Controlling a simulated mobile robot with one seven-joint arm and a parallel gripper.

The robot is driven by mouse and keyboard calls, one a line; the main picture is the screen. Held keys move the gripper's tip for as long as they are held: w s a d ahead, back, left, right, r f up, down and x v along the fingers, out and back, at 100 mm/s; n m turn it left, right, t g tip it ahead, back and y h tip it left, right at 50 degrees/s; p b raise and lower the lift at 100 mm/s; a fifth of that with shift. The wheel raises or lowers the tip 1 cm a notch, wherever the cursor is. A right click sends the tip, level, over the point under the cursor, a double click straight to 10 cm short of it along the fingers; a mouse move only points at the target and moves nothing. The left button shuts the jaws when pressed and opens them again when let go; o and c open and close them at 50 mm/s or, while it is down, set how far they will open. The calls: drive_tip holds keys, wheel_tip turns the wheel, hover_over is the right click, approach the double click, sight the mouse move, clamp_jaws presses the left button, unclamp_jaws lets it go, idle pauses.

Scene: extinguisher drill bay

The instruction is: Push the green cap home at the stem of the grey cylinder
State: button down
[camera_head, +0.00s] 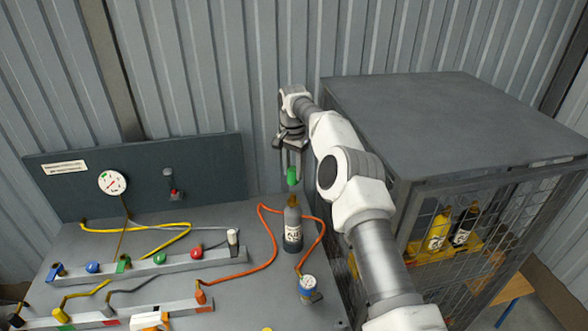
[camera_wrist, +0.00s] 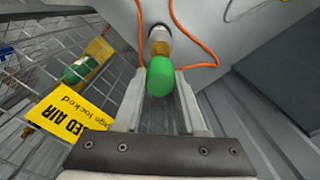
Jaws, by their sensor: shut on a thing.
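The green cap (camera_head: 292,176) is held between the fingertips of my gripper (camera_head: 291,165), which is shut on it. In the wrist view the cap (camera_wrist: 160,76) sits between the two fingers of my gripper (camera_wrist: 160,85). In the wrist view the brass stem (camera_wrist: 160,42) shows just beyond the cap.
An orange hose (camera_head: 268,231) loops around the cylinder on the bench. Manifold bars (camera_head: 165,267) with coloured fittings lie to the left. A mesh cage (camera_head: 450,130) with bottles stands close on the right.

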sight(293, 194)
drive_tip(key=shift+f+b, duration=1.7)
drive_tip(key=shift+f, duration=0.2)
drive_tip(key=shift+f+p, duration=0.25)
drive_tip(key=shift+p, duration=0.3)
drive_tip(key=shift+f, duration=0.2)
drive_tip(key=shift+f+b, duration=0.6)
drive_tip(key=shift+f, duration=0.45)
drive_tip(key=shift+f, duration=0.75)
idle(1.0)
drive_tip(key=shift+c, duration=2)
unclamp_jaws()
